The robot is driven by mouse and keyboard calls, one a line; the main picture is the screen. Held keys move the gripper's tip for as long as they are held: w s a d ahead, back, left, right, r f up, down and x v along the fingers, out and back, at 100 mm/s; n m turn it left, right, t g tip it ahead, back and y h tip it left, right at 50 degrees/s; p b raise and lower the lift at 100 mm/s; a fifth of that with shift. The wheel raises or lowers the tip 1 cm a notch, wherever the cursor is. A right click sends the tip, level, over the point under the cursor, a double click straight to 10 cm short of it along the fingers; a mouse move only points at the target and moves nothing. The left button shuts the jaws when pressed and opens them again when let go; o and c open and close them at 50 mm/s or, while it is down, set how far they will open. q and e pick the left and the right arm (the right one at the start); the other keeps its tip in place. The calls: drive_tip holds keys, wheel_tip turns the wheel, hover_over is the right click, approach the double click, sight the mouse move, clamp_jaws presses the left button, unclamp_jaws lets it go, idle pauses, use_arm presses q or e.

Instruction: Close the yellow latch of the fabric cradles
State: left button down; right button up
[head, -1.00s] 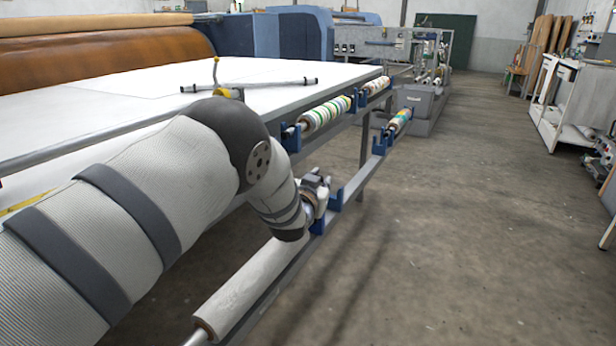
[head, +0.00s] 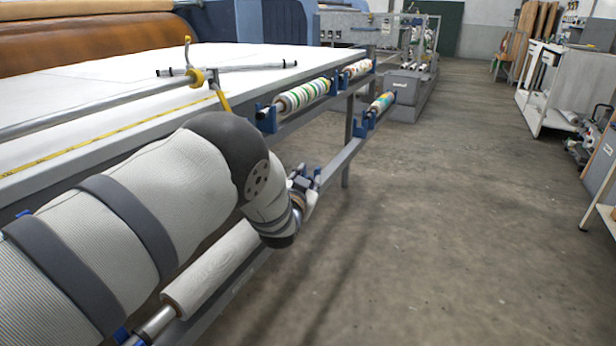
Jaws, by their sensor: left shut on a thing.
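My left arm comes in from the left and its gripper (head: 304,186) is at the lower rail (head: 336,166), close to a blue cradle there. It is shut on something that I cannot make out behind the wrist. Blue fabric cradles hold patterned rolls (head: 303,96) on the upper rail and another patterned roll (head: 382,102) on the lower rail. A white roll (head: 212,268) lies along the lower rail, partly behind my arm. No yellow latch shows clearly at the gripper. My right gripper is out of view.
A white table (head: 120,95) carries a bar with a yellow collar (head: 196,78) and a yellow strip (head: 70,150). A brown roller (head: 80,42) stands behind. The concrete floor (head: 450,220) to the right is open, up to a white bench (head: 545,95).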

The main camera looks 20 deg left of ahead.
use_arm(q)
drive_tip(key=shift+s+d+f+m, duration=0.1)
drive_tip(key=shift+s+f+m, duration=0.1)
drive_tip(key=shift+f, duration=0.3)
drive_tip(key=shift+s+d+f+m, duration=0.1)
drive_tip(key=shift+f+m, duration=0.1)
drive_tip(key=shift+f, duration=0.3)
drive_tip(key=c, duration=1.7)
unclamp_jaws()
drive_tip(key=shift+w, duration=0.1)
drive_tip(key=shift+a+r, duration=0.1)
drive_tip(key=shift+a, duration=0.05)
drive_tip(key=v, duration=1.2)
drive_tip(key=shift+w+r, duration=0.15)
drive_tip(key=shift+r, duration=0.25)
